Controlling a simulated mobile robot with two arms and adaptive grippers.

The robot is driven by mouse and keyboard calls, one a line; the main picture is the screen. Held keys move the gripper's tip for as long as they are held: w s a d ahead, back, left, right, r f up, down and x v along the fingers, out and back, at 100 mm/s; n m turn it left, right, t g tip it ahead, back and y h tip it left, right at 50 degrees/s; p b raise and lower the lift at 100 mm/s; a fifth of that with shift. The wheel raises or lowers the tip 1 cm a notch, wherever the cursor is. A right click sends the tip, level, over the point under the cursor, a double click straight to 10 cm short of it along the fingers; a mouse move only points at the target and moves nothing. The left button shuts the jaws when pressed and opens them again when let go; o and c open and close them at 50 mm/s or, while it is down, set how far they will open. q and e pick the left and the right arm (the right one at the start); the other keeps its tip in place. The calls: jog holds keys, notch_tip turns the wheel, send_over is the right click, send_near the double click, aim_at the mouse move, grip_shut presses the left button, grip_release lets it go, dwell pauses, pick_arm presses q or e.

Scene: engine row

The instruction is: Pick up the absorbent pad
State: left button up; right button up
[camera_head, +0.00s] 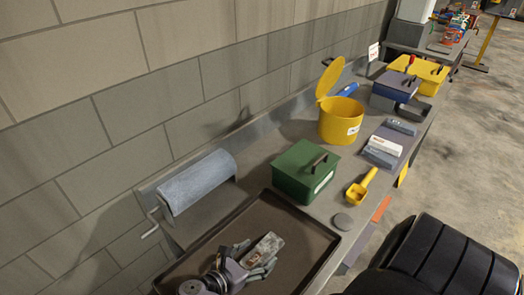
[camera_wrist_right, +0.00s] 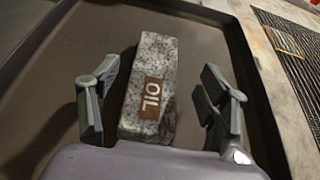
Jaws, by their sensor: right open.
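The absorbent pad appears to be the speckled grey block with a brown OIL label. It lies in the dark tray (camera_head: 318,232) in the head view (camera_head: 267,246). In the right wrist view the pad (camera_wrist_right: 150,85) lies lengthwise between the two fingers. My right gripper (camera_head: 254,259) is open, with one finger on each side of the pad. A gap shows on both sides, wider on the right in the wrist view. My left gripper is not in view.
A grey roll (camera_head: 198,182) with a crank is beside the tray near the wall. A green box (camera_head: 306,171), yellow scoop (camera_head: 361,187) and open yellow bucket (camera_head: 341,121) stand beyond it. A black ribbed seat-like object (camera_head: 440,260) is at lower right.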

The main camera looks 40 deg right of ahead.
aim_at(265, 248)
jog(key=x, duration=0.4)
jog(key=shift+w+p, duration=0.25)
jog(key=shift+p, duration=0.1)
jog(key=shift+a, duration=0.1)
jog(key=shift+c, duration=0.4)
jog(key=c, duration=1.1)
jog(key=shift+c, duration=0.2)
